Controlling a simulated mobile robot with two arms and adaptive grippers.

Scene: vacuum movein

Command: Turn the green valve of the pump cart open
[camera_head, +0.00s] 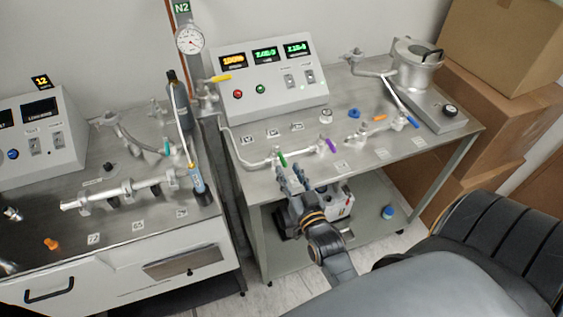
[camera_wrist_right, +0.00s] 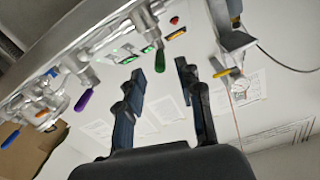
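The green valve handle (camera_head: 282,159) is on the silver pipe at the front left of the pump cart (camera_head: 240,190). In the right wrist view the green handle (camera_wrist_right: 160,58) hangs from its fitting, ahead of and between my fingertips. My right gripper (camera_head: 289,173) is just in front of the cart's front edge, close to the green handle. Its two dark fingers are apart, with a gap between them in the right wrist view (camera_wrist_right: 161,73). I see no grip on the handle; whether a fingertip touches it I cannot tell. My left gripper is not in view.
A purple handle (camera_head: 331,146) is right of the green one. A blue handle (camera_head: 412,122) is farther right, a yellow handle (camera_head: 221,78) at the back left. A control box (camera_head: 268,80) with lit displays stands behind. Another bench (camera_head: 130,235) is left; boxes (camera_head: 490,110) are right.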

